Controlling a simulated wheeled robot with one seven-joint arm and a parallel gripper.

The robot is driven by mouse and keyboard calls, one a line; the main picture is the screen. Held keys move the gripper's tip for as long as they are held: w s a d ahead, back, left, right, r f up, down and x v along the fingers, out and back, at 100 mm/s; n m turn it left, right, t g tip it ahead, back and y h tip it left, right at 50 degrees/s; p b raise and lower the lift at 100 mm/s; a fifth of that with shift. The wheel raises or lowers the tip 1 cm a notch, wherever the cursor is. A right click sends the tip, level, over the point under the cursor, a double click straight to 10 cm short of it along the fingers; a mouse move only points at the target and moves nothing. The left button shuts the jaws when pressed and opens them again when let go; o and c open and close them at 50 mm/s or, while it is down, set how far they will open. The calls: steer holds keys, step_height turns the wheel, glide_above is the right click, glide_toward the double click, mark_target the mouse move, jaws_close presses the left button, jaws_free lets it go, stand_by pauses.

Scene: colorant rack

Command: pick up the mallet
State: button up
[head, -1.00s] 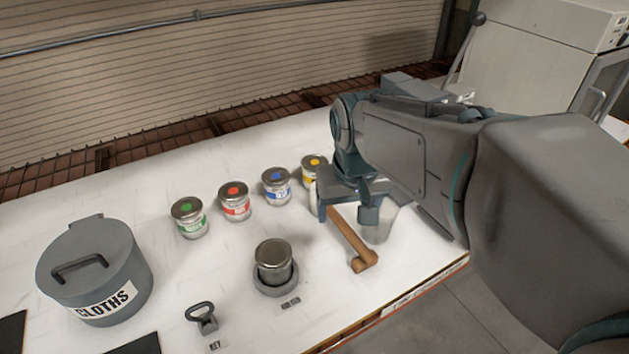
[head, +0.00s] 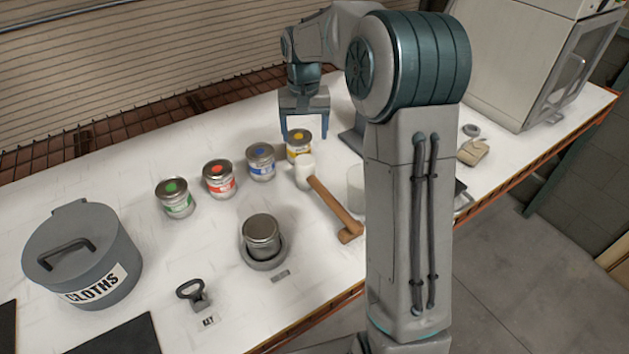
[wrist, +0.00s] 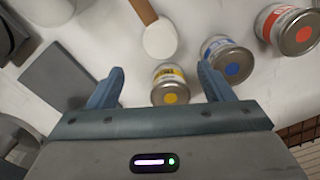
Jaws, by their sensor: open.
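The mallet has a brown wooden handle (head: 335,207) and a white head (head: 304,172). It lies on the white table, its head just in front of the yellow-dotted can (head: 298,145) and its handle pointing to the table's front edge. In the wrist view the mallet's white head (wrist: 160,40) is at the top middle, beyond the fingertips. My gripper (head: 304,137) is open and empty, above and behind the yellow-dotted can. In the wrist view my gripper (wrist: 160,77) has that can (wrist: 170,84) showing between its fingers. The gripper does not touch the mallet.
Cans with blue (head: 261,162), red (head: 219,178) and green (head: 174,198) dots stand in a row to the left. A metal can sits in a round grey holder (head: 264,263). A grey cloths bin (head: 82,262) and a key opener (head: 193,294) are farther left. A translucent cup (head: 355,185) stands right of the mallet.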

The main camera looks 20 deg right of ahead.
mark_target(305, 158)
step_height(305, 158, down, 8)
steer(key=shift+f+p, duration=0.25)
steer(key=shift+p, duration=0.35)
steer(key=shift+s+a+f+p, duration=0.15)
steer(key=shift+f+p, duration=0.15)
steer(key=shift+f, duration=0.6)
steer(key=shift+s+d+f+p, duration=0.15)
steer(key=shift+f+p, duration=0.2)
steer(key=shift+f, duration=0.55)
steer(key=shift+s+a+f+p, duration=0.15)
steer(key=shift+f+p, duration=0.15)
steer(key=shift+f, duration=0.6)
steer(key=c, duration=1.2)
